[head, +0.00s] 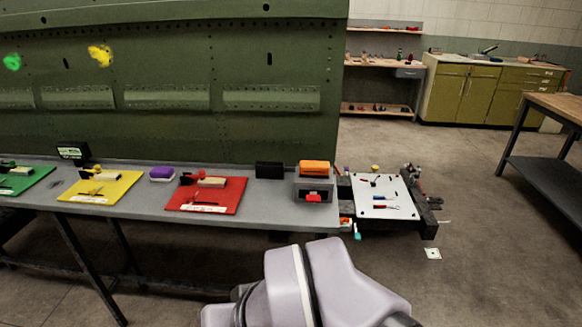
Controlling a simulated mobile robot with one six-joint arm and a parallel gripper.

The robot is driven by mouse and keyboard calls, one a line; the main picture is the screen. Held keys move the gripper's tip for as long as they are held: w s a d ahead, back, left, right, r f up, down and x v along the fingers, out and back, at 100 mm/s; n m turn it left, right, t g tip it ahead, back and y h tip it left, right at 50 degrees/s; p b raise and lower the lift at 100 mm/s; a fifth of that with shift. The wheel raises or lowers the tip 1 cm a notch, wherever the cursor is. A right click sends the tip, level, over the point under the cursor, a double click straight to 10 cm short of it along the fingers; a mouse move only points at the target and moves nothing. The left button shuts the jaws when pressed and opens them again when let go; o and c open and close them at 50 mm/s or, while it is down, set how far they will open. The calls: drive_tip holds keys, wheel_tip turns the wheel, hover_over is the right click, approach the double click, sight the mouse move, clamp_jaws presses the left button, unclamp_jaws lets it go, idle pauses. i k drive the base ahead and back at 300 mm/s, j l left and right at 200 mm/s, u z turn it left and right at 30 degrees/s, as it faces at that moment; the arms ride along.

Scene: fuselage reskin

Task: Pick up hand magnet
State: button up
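I cannot tell for sure which item is the hand magnet. Small tools lie on a red mat (238,198), a yellow mat (125,191) and a green mat (38,184) on the grey bench (262,212). At the bench's right end an orange block (314,167) sits on a grey box (301,185) with a red part (313,198) on its front. Small red- and blue-handled tools lie on a white board (372,187) to the right. My arm shows at the bottom middle, but my gripper is out of view.
A purple block (162,174) and a black block (269,170) stand on the bench. A green riveted fuselage panel (170,60) rises behind it. A wooden-topped table (560,105) is at right, with green cabinets (480,95) behind. The floor between is mostly clear.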

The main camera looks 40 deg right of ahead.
sight(307, 169)
drive_tip(key=i+l, duration=0.15)
drive_tip(key=l, duration=0.25)
drive_tip(key=i+l+z, duration=0.1)
drive_tip(key=l, duration=0.3)
drive_tip(key=i+l, duration=0.25)
drive_tip(key=l, duration=0.15)
drive_tip(key=i+l, duration=0.2)
drive_tip(key=l, duration=0.2)
drive_tip(key=i+l+z, duration=0.1)
drive_tip(key=l, duration=0.3)
drive_tip(key=i, duration=0.1)
